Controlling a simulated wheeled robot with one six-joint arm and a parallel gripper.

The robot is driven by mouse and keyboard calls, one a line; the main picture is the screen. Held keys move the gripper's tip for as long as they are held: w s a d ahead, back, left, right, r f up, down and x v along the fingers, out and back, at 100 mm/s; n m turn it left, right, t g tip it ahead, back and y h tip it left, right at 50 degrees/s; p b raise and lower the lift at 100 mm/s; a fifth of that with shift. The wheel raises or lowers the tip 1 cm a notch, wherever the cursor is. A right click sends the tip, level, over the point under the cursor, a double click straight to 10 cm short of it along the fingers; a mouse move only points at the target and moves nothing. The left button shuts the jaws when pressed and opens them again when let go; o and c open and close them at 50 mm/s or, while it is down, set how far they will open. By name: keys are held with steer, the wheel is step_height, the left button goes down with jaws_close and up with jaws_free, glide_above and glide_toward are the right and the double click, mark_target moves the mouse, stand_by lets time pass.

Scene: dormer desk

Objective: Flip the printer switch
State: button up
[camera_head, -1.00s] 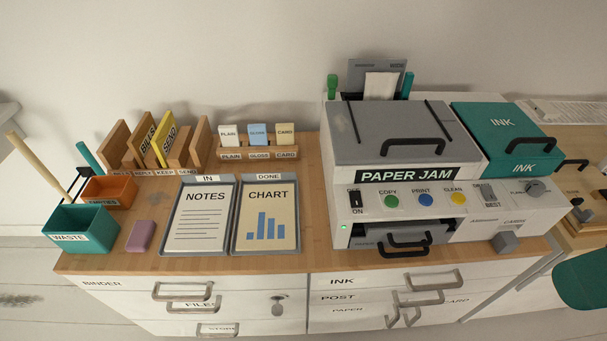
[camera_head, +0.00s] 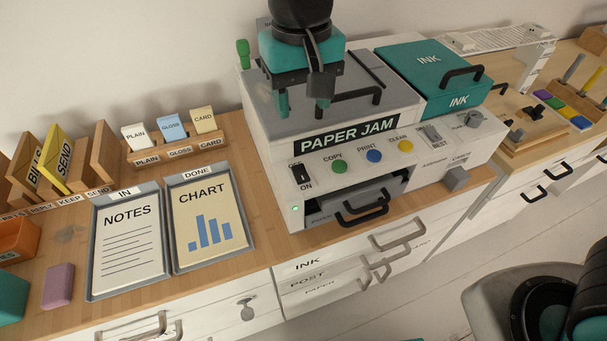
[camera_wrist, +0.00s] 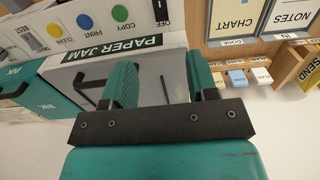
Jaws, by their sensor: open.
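The white printer (camera_head: 262,150) with a grey lid and a "PAPER JAM" label stands on the wooden desk top. Its black switch (camera_head: 301,173) is at the left end of the sloped front panel, with "ON" printed below it. Which way the rocker is tipped is too small to tell. The switch also shows at the top edge of the wrist view (camera_wrist: 161,10), partly cut off. My gripper (camera_head: 303,104) is open and empty, above the grey lid, behind the switch and apart from it. Its two teal fingers (camera_wrist: 158,75) point toward the panel in the wrist view.
Green, blue and yellow buttons (camera_head: 374,156) sit right of the switch. A small green lamp (camera_head: 295,209) glows below it. The lid handle (camera_head: 348,103) stands up near my fingers. A teal ink cover (camera_head: 425,75) is to the right; the notes tray (camera_head: 126,238) and chart tray (camera_head: 209,216) are left.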

mark_target(303, 180)
step_height(303, 180, down, 17)
steer(key=shift+r+p, duration=0.1)
steer(key=shift+p, duration=0.2)
